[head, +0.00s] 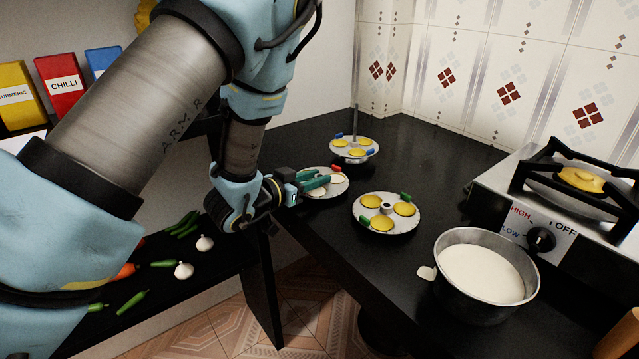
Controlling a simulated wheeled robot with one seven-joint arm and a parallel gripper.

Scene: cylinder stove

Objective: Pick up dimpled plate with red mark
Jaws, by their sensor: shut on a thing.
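The dimpled plate with the red mark (341,187) is at the near left edge of the black counter, with pale white fill in its dimples. Its red mark shows on the far rim. My gripper (316,184) reaches in from the left, with its teal fingers over the plate and shut on it. The fingers hide the plate's middle and part of its left side. I cannot tell whether the plate is lifted off the counter.
A dimpled plate with green marks (386,225) is close on the right. A blue-marked plate with an upright rod (353,153) is behind. A pot of white batter (483,274) and a stove (560,215) are at right. Vegetables lie on a lower shelf (160,285).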

